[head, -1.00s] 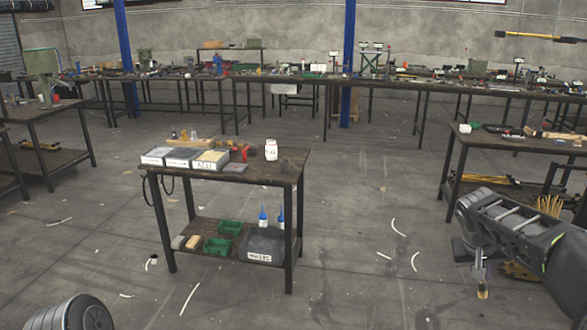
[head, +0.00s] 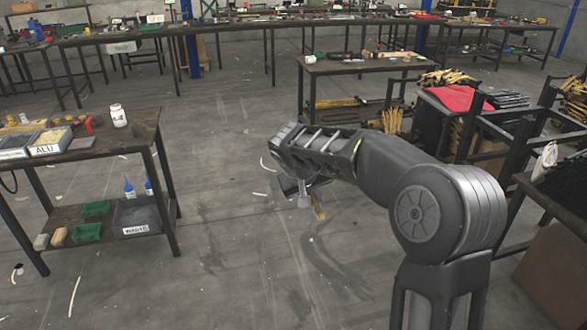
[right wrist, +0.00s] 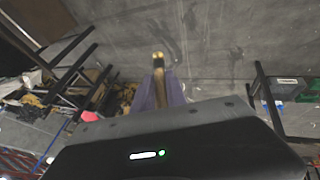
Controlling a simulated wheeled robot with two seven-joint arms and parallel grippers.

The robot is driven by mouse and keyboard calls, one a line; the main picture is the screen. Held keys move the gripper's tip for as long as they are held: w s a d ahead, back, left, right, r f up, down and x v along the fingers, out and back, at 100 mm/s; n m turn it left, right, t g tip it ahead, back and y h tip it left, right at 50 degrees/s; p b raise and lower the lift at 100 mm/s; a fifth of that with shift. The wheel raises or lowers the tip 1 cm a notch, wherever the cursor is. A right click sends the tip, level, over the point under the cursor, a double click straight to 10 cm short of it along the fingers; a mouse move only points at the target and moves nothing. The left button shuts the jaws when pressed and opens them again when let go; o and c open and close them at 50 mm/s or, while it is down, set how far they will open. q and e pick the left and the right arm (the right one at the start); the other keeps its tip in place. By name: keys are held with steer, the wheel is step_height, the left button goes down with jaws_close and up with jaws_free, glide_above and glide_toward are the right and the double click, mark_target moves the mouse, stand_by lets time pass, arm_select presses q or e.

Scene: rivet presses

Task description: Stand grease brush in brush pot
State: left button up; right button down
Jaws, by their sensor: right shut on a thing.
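My right gripper (head: 305,199) hangs in open air over the floor, right of the near table. It is shut on the grease brush (head: 319,208), which points down with its yellowish end showing below. A white labelled jar (head: 118,116) stands upright at the back right of the near table, apart from the gripper. I cannot tell for sure whether it is the brush pot. My left gripper is not in view.
The near table (head: 140,133) carries labelled bins (head: 47,144) at left; its lower shelf holds green trays, blue-tipped bottles and a dark box. Another table (head: 350,66) stands behind my arm. Racks (head: 480,140) crowd the right. Floor between is mostly clear.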

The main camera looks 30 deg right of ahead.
steer(key=s+a+f+n, duration=0.1)
steer(key=s+a+f, duration=0.1)
steer(key=a, duration=0.7)
steer(key=s+a+f, duration=0.2)
steer(key=s+a, duration=0.1)
steer(key=a, duration=0.5)
steer(key=shift+a+n+t, duration=0.4)
steer(key=shift+f, duration=0.1)
